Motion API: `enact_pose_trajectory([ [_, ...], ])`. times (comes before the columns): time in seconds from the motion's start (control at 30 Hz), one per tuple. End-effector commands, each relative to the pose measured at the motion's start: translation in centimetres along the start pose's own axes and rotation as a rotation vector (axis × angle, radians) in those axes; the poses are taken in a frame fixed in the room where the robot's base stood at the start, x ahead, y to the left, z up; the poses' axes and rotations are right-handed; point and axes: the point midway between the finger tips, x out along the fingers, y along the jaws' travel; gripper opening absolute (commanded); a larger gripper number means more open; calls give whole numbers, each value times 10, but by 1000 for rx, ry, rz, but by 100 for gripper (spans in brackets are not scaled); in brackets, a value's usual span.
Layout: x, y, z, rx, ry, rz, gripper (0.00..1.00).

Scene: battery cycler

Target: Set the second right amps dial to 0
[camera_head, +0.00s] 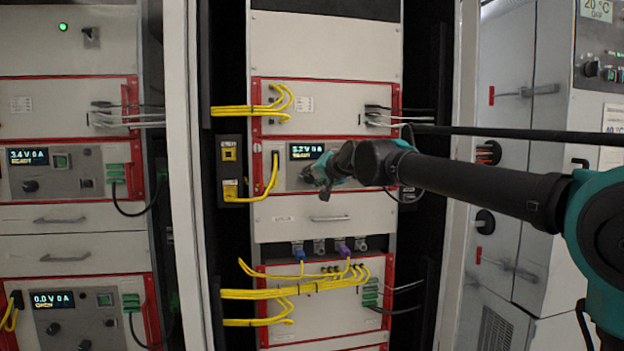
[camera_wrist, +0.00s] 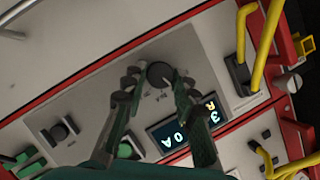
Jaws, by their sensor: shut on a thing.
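A round black dial (camera_wrist: 160,74) sits on the grey panel of the middle cabinet's cycler unit. The wrist view shows my gripper (camera_wrist: 154,77) with one finger on each side of this dial, shut on it. Its pointer mark and setting are too small to read. In the head view my gripper (camera_head: 318,178) reaches in from the right and hides the dial. The unit's display (camera_head: 307,151) is lit and appears to read about 3.2 V 0 A, READY. This display (camera_wrist: 182,126) is turned over and partly covered by a finger in the wrist view.
Yellow cables (camera_head: 268,180) plug in left of the display. Below are a drawer handle (camera_head: 330,218) and another cabled unit (camera_head: 330,315). The left cabinet has similar units with displays (camera_head: 28,156).

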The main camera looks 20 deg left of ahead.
Motion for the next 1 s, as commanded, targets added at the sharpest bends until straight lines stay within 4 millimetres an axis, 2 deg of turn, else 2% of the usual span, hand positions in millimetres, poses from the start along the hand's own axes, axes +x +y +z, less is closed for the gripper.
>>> enact_pose_trajectory([
  [0.37, 0, -1, 0, -61, -1, 25, 0],
  [1.0, 1, -5, 2, -496, -1, 205, 0],
])
